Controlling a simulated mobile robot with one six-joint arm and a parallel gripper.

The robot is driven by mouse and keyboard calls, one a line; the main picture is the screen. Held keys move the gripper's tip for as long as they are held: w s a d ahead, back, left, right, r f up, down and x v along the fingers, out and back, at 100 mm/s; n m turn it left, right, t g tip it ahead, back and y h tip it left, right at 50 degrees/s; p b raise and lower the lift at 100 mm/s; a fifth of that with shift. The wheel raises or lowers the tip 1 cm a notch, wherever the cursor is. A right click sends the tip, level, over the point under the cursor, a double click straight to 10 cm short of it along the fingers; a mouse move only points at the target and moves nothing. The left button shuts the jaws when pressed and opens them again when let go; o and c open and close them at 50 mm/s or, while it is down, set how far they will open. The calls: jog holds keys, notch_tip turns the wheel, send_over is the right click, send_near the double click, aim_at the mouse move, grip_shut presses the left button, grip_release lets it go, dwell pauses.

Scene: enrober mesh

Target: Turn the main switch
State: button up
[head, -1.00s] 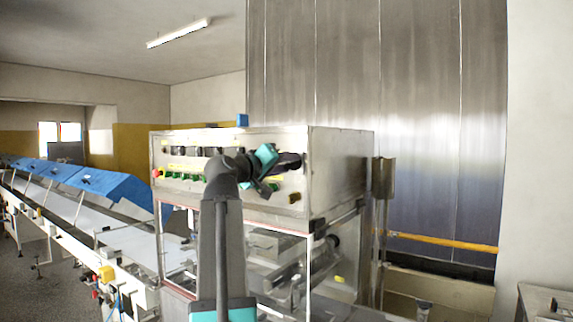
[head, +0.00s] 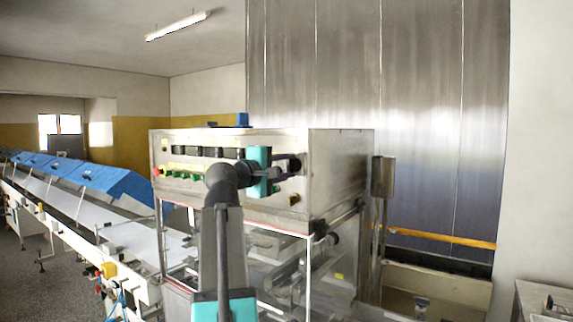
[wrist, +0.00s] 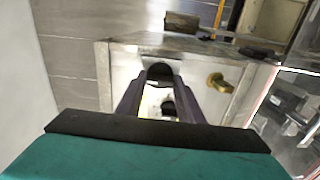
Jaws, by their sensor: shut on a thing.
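The main switch (wrist: 160,73) appears as a dark knob on the pale metal front panel, between my fingertips in the wrist view. My gripper (wrist: 162,84) is shut on it, with one finger on each side. In the head view my gripper (head: 295,164) reaches the upper right part of the control box front (head: 230,190). The teal gripper body stands nearly upright in that view.
A brass-coloured knob (wrist: 219,82) sits close beside the fingers, also on the panel. Several green and yellow buttons (head: 185,172) and a red one (head: 157,172) line the panel's left. A conveyor with blue covers (head: 105,185) runs left. Clear guards lie below the box.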

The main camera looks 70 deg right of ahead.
dwell(0.3)
jog(key=o, duration=1.1)
jog(key=shift+c, duration=0.2)
jog(key=shift+a, duration=0.1)
jog(key=b+v, duration=0.4)
jog(key=v, duration=0.9)
jog(key=shift+a+b, duration=0.3)
jog(key=shift+b, duration=0.1)
jog(key=shift+w, duration=0.15)
